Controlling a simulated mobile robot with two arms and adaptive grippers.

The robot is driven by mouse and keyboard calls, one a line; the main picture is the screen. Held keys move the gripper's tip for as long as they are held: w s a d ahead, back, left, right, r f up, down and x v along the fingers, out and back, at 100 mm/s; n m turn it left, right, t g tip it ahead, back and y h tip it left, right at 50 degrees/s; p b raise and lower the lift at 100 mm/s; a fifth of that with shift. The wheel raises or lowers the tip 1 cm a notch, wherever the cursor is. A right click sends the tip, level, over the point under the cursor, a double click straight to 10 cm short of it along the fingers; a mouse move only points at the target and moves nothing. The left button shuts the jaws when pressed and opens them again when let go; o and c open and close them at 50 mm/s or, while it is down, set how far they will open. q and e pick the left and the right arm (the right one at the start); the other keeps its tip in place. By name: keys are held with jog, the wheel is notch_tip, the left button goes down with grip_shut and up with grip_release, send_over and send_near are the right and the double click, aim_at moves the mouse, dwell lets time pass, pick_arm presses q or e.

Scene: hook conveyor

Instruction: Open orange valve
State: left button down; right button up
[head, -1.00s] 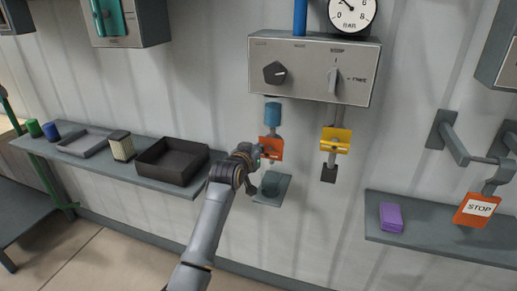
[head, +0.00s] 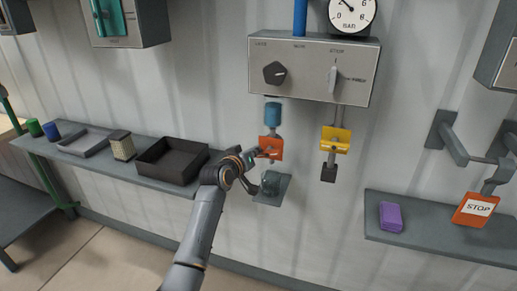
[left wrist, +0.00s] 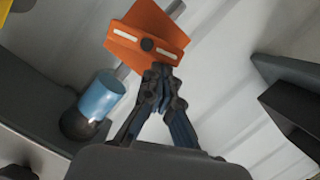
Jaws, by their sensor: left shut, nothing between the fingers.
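The orange valve (head: 271,146) is a flat orange plate on a thin vertical pipe below the grey control box. In the left wrist view the orange valve (left wrist: 147,38) shows two pale slots and a dark centre bolt. My left gripper (head: 258,157) is at the valve's lower left in the head view. In the left wrist view its fingertips (left wrist: 160,72) are together and empty, just below the plate's edge. I cannot tell if they touch it. My right gripper does not show.
A blue cylinder (head: 273,113) sits above the valve, and a small grey bracket (head: 283,187) below. A yellow valve (head: 335,140) hangs to the right. The control box (head: 310,70) is above. A shelf at left holds a dark tray (head: 150,172); the right shelf (head: 440,250) holds a purple block (head: 390,217).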

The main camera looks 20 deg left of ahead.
aim_at(257, 156)
pick_arm(q)
jog(key=f+n+b, duration=0.1)
jog(key=n, duration=0.1)
jog(key=f+n+h+b, duration=0.1)
jog(key=n, duration=0.1)
jog(key=f+n+t+h+b, duration=0.1)
jog(key=n, duration=0.1)
jog(key=shift+a, duration=0.2)
jog(key=shift+d+f+n+t+h+b, duration=0.2)
jog(key=shift+n+b, duration=0.3)
jog(key=shift+n, duration=0.35)
jog(key=shift+d+f+n+t+h+b, duration=0.1)
jog(key=shift+f+n+t+b, duration=0.15)
jog(key=shift+n+b, duration=0.45)
jog(key=shift+d+f+n+t+h+b, duration=0.15)
jog(key=shift+f+n+b, duration=0.15)
jog(key=shift+n, duration=0.75)
jog(key=shift+r, duration=0.1)
